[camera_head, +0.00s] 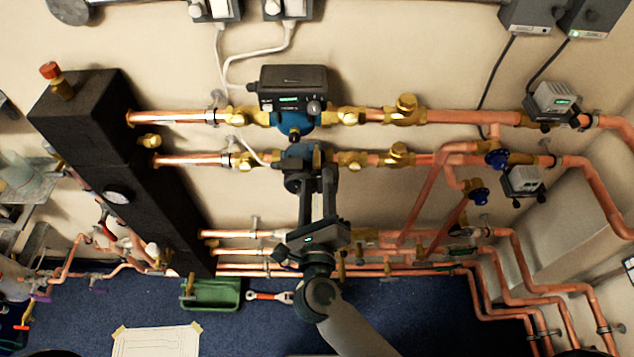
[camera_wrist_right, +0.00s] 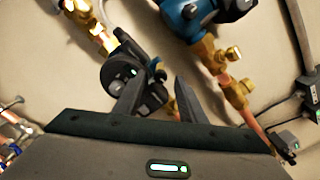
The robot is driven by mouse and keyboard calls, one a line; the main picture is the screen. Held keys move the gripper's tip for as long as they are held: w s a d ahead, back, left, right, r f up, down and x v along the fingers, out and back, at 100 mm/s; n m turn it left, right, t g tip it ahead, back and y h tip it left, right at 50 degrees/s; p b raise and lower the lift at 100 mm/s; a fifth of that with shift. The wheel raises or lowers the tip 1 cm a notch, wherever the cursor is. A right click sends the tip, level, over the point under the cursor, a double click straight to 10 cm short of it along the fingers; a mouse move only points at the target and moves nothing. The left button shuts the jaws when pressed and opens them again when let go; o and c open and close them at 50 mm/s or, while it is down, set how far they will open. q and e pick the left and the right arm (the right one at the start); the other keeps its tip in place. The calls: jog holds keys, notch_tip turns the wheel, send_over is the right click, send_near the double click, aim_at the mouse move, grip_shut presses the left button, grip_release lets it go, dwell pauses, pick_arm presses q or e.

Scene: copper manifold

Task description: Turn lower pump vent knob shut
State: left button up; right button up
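The lower pump (camera_head: 299,150) is a blue body on the second copper pipe. Its dark front faces my right gripper (camera_head: 316,182), whose arm rises from the bottom. The two fingers stand apart and reach up to the pump's front. The right wrist view shows the gripper (camera_wrist_right: 158,90) open, with the lower pump's black head (camera_wrist_right: 122,74) and its small green light by the left finger. Dark round parts show between the fingers, but I cannot tell whether a finger touches the vent knob, which is partly hidden. My left gripper is not in view.
The upper pump (camera_head: 290,92), with a dark box and green display, sits just above. Brass valves (camera_head: 349,160) flank the lower pump. Lower copper pipes (camera_head: 240,234) run behind my right wrist. A green tray (camera_head: 212,294) and a red-handled wrench (camera_head: 268,296) lie on the blue floor.

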grip_shut()
jog(key=shift+r, duration=0.1)
jog(key=shift+r+n+p, duration=0.1)
jog(key=shift+n+p, duration=1.1)
jog(key=shift+p, duration=0.15)
jog(key=shift+n+p, duration=0.6)
jog(key=shift+n, duration=0.6)
jog(key=n, duration=1.2)
